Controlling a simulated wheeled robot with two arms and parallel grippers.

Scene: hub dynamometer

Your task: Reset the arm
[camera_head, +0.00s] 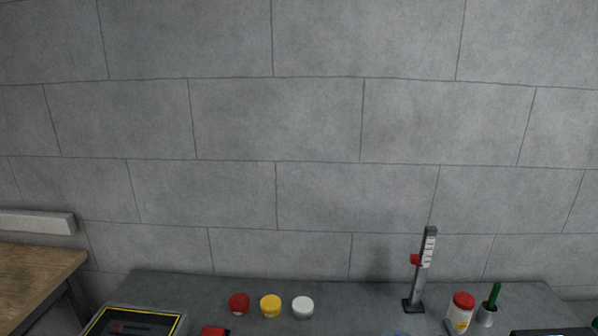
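Neither of my grippers nor my arms show in the head view. The grey table (355,296) runs along the bottom of the picture against the wall. An upright grey stand with a white scale (428,250) and a red slider stands on its right half. What lies below the picture's lower edge is hidden.
Red (239,304), yellow (270,305) and white (303,307) lidded jars stand in a row. A red-capped white bottle (460,313) and a cup with a green handle (489,308) stand right. A yellow-edged dark box (170,321) is left, near a wooden table (35,262).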

